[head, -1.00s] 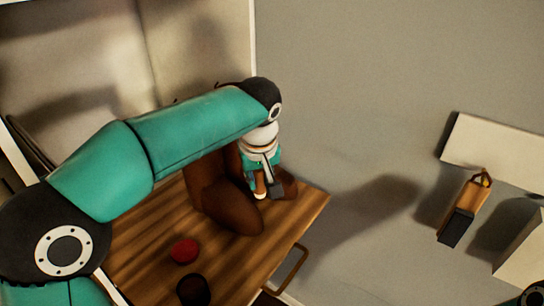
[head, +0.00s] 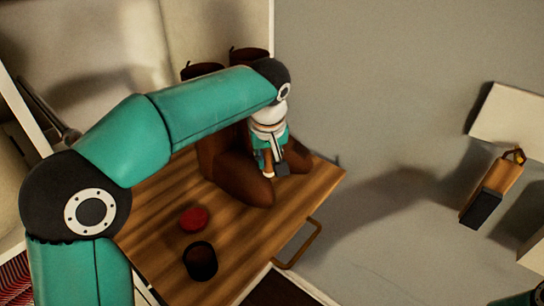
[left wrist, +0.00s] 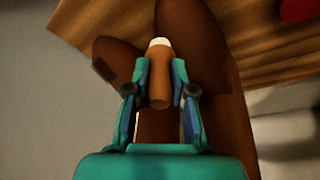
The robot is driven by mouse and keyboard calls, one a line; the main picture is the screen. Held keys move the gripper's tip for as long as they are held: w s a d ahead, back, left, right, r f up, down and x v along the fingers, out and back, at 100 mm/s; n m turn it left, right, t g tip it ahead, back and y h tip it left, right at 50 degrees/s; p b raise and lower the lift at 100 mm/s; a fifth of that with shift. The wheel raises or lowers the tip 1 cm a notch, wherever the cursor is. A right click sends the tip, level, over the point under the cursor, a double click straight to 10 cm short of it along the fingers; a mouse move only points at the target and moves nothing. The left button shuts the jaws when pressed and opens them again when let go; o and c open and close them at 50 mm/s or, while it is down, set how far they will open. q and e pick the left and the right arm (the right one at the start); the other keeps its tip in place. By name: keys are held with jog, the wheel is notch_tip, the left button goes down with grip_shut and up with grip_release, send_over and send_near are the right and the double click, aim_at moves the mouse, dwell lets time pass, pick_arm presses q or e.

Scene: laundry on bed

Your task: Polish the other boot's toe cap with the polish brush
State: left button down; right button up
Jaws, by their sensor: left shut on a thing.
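Two brown boots stand side by side on a wooden top. The left boot (head: 245,185) shows its toe in the head view; the right boot (head: 298,158) is partly behind my left gripper (head: 275,165). In the left wrist view the right boot's toe (left wrist: 112,50) is at the left and has a dark patch. The left boot (left wrist: 215,70) is at the right there. My left gripper (left wrist: 160,88) is shut on the polish brush (left wrist: 160,78), whose brown handle has a white end. The brush's bristles are hidden, so I cannot tell whether they touch a boot. My right gripper is out of view.
A red tin or lid (head: 193,218) and a dark round open container (head: 200,260) stand on the wooden top (head: 150,225) in front of the boots. A metal handle (head: 300,246) sticks out from its front. A brown and black object (head: 490,195) lies at the far right.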

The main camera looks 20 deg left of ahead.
pick_arm(q)
jog(key=shift+s, duration=0.1)
jog(key=shift+a+f+b, duration=0.35)
jog(key=shift+f+b, duration=0.1)
jog(key=shift+f, duration=0.2)
dwell(0.6)
